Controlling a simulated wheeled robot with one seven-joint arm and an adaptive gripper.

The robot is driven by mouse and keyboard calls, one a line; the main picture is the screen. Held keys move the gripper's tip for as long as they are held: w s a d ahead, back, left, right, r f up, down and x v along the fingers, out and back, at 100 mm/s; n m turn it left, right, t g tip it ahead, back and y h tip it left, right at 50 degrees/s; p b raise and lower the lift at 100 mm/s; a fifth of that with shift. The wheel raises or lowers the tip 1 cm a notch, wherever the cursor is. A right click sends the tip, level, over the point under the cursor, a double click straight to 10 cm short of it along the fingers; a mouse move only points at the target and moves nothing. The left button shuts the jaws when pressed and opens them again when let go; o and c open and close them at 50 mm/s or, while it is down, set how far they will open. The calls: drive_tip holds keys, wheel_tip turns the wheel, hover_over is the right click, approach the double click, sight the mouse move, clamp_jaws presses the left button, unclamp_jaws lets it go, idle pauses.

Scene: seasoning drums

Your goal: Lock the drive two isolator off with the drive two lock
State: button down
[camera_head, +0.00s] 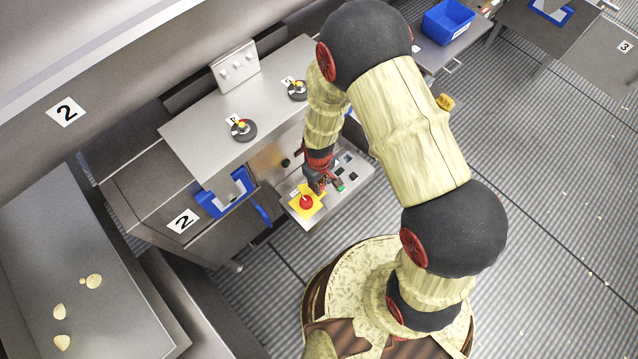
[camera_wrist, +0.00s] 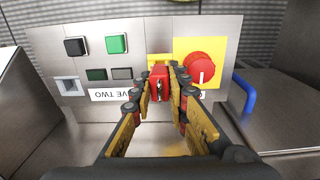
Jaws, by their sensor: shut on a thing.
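The drive two isolator is a red round knob (camera_wrist: 202,69) on a yellow plate (camera_wrist: 224,48). A white mark on the knob runs up and down in the wrist view. In the head view the knob (camera_head: 306,203) sits at the panel's front left. My gripper (camera_wrist: 164,84) is shut on a red padlock (camera_wrist: 159,76), left of the knob and in front of the panel. A small yellow piece (camera_wrist: 158,59) shows behind the padlock. Whether they touch cannot be told. The head view shows my gripper (camera_head: 317,180) over the panel; the padlock is not clear there.
The steel panel (camera_wrist: 50,45) carries a "TWO" label (camera_wrist: 118,94), a black button (camera_wrist: 75,47) and a green button (camera_wrist: 117,44). A blue handle (camera_wrist: 245,92) is right of the panel. Discs with red and yellow tops (camera_head: 243,130) stand on the steel shelf (camera_head: 200,130).

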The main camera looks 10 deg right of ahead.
drive_tip(key=shift+f+b, duration=1.25)
drive_tip(key=shift+f, duration=0.6)
drive_tip(key=c, duration=1.7)
unclamp_jaws()
drive_tip(key=shift+o, duration=0.2)
drive_tip(key=shift+r, duration=0.1)
wheel_tip(320, 180, up, 12)
drive_tip(key=shift+f, duration=0.1)
drive_tip(key=s+d+r+m+t, duration=0.2)
drive_tip(key=s+d+r, duration=0.2)
drive_tip(key=r, duration=0.8)
drive_tip(key=s+d+r+m+t, duration=0.1)
drive_tip(key=s+d+r, duration=0.3)
drive_tip(key=r, duration=0.8)
drive_tip(key=s+d+r+m+t, duration=0.2)
drive_tip(key=s+d+r+m, duration=0.1)
drive_tip(key=r, duration=0.9)
drive_tip(key=shift+s+d+m+t, duration=0.3)
drive_tip(key=shift+s+d+m, duration=0.1)
drive_tip(key=shift+s+d, duration=0.15)
